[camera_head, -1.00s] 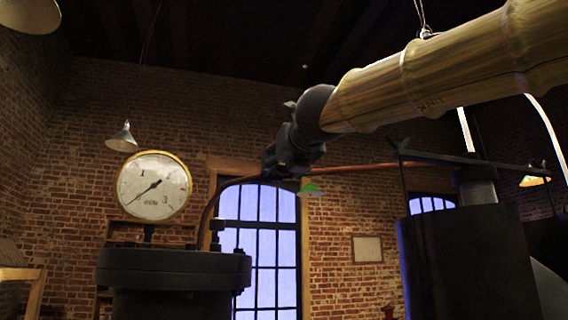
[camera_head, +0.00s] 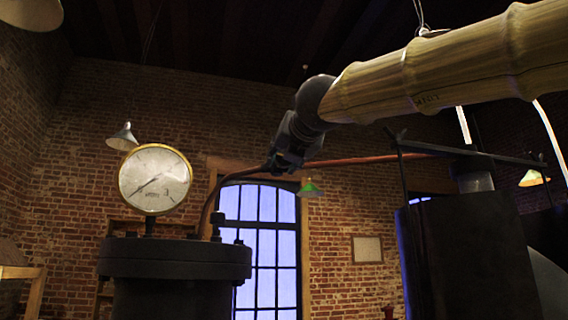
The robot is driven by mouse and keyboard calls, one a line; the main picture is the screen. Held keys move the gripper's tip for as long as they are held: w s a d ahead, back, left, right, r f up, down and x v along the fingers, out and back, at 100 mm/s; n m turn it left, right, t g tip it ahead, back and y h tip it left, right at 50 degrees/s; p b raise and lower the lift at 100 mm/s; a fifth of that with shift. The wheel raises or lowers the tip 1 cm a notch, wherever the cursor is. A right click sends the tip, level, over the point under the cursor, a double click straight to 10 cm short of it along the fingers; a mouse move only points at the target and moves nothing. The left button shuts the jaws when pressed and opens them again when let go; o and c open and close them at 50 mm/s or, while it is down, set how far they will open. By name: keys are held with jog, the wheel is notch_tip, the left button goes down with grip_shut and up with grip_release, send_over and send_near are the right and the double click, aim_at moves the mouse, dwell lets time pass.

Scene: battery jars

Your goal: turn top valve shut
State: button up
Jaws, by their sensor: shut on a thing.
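My gripper (camera_head: 284,164) is at the copper pipe (camera_head: 350,161), right of the gauge and in front of the arched window's top. It is dark and small in the view, and its fingers close on something at the pipe, which I take to be the top valve. The valve itself is hidden by my gripper or too dark to make out, so its angle cannot be told.
A round brass-rimmed gauge (camera_head: 155,180), its needle toward lower left, stands above a dark flanged jar (camera_head: 175,258). A dark tank (camera_head: 465,255) with a bar above it fills the right. A green lamp (camera_head: 310,188) hangs beyond. Open space lies between jar and tank.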

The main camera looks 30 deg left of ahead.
jog(key=m+b, duration=0.2)
jog(key=m, duration=0.1)
jog(key=m+b, duration=0.1)
jog(key=shift+w+f+m, duration=0.1)
jog(key=shift+f+m, duration=0.2)
jog(key=m+b, duration=0.3)
jog(key=shift+m, duration=0.3)
jog(key=m+b, duration=0.2)
jog(key=m, duration=0.2)
jog(key=shift+b, duration=0.4)
jog(key=shift+m+b, duration=0.6)
jog(key=shift+m, duration=0.7)
jog(key=shift+d, duration=0.1)
jog(key=o, duration=1)
jog(key=shift+o, duration=0.2)
jog(key=shift+r, duration=0.1)
